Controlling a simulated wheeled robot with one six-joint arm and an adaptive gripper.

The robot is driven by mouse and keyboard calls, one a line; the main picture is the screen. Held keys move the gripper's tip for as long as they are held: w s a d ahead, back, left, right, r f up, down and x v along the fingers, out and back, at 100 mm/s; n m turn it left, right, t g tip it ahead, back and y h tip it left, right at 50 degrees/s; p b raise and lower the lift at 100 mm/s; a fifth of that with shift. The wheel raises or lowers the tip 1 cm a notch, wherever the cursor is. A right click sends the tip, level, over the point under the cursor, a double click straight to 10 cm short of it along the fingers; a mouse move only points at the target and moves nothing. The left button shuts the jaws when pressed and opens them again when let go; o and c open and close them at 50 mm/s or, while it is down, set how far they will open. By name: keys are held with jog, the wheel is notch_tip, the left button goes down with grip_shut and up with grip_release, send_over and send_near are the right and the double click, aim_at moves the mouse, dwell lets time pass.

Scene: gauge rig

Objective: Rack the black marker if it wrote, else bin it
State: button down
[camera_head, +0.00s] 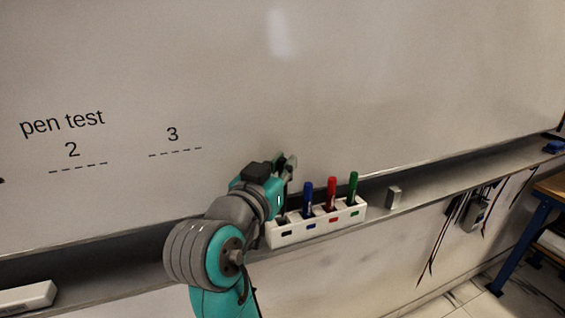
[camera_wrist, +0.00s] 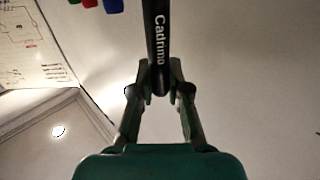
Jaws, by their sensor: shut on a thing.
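In the wrist view, my gripper (camera_wrist: 160,88) is shut on a black marker (camera_wrist: 157,40) lettered "Cadrimo". In the head view, my gripper (camera_head: 288,166) is in front of the whiteboard, above the left end of the white marker rack (camera_head: 318,226); the held marker cannot be made out there. The rack holds a blue marker (camera_head: 308,196), a red marker (camera_head: 331,192) and a green marker (camera_head: 353,186) upright. Its leftmost slot, with a black label, shows no marker, though my arm partly covers it. The whiteboard (camera_head: 400,80) reads "pen test" with 2 and 3 over dashed lines; no stroke shows on these lines.
The rack stands on the board's ledge (camera_head: 440,185). A small grey block (camera_head: 394,197) is right of it, and a white object (camera_head: 28,297) lies at the lower left. A dark spot touches the left picture edge. A blue-legged table (camera_head: 520,240) is at far right. No bin is recognisable.

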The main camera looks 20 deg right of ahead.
jog(key=shift+f, duration=0.25)
jog(key=shift+f, duration=0.35)
jog(key=shift+f, duration=1.4)
jog(key=c, duration=0.5)
grip_release()
jog(key=shift+r, duration=5.05)
